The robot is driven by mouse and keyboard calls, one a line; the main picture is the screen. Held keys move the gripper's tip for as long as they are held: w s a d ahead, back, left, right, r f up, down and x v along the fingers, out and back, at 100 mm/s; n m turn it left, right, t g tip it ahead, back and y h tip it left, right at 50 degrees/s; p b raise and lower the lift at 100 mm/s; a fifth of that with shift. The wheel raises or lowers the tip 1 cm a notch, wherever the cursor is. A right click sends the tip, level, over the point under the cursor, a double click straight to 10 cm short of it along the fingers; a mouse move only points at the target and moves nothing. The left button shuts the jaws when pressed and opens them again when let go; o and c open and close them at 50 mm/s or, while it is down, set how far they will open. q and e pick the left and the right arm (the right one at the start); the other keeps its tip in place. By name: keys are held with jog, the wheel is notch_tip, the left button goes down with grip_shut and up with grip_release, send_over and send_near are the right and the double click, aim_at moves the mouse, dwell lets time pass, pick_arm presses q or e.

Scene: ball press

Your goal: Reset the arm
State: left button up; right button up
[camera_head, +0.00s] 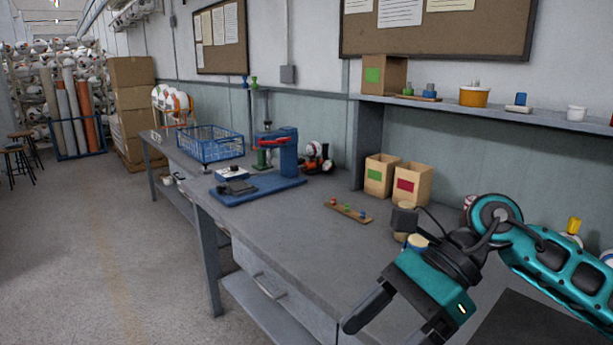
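My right arm (560,270) is teal and black and comes in from the right, bent over the front right part of the grey workbench (290,220). Its gripper (385,332) points down and to the left past the bench's front edge. Its two black fingers are apart with nothing seen between them; the farther finger's tip is near the bottom of the picture. My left gripper is not in view.
A blue press (285,155) on a blue base and a blue wire basket (210,143) stand farther along the bench. Two open boxes, one green-labelled (380,175) and one red-labelled (413,184), stand below the shelf (480,105).

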jog(key=a+r+m+t+y+p, duration=0.1)
jog(key=a+r+m+t+y, duration=0.25)
jog(key=a+m+y, duration=0.6)
jog(key=w+d+f+m+t+h+p, duration=0.15)
jog(key=d+f+m+t+h, duration=0.35)
jog(key=m, duration=0.6)
jog(key=w+d+f+m+t+h+b, duration=0.1)
jog(key=w+d+f+m+t, duration=0.2)
jog(key=m+t, duration=0.6)
jog(key=w+d+f+m+t+h+p, duration=0.15)
jog(key=d+f+m+t+h, duration=0.3)
jog(key=m, duration=0.85)
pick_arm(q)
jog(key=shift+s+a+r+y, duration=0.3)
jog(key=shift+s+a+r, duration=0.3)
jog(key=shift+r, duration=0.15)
pick_arm(e)
jog(key=s+d+f+m+g+h, duration=0.3)
jog(key=s+f+m, duration=0.3)
jog(key=f, duration=0.3)
jog(key=s+d+f+m+g+h, duration=0.3)
jog(key=s+f+m, duration=0.3)
jog(key=f, duration=0.4)
jog(key=shift+s+d+g, duration=0.3)
jog(key=shift+g, duration=0.4)
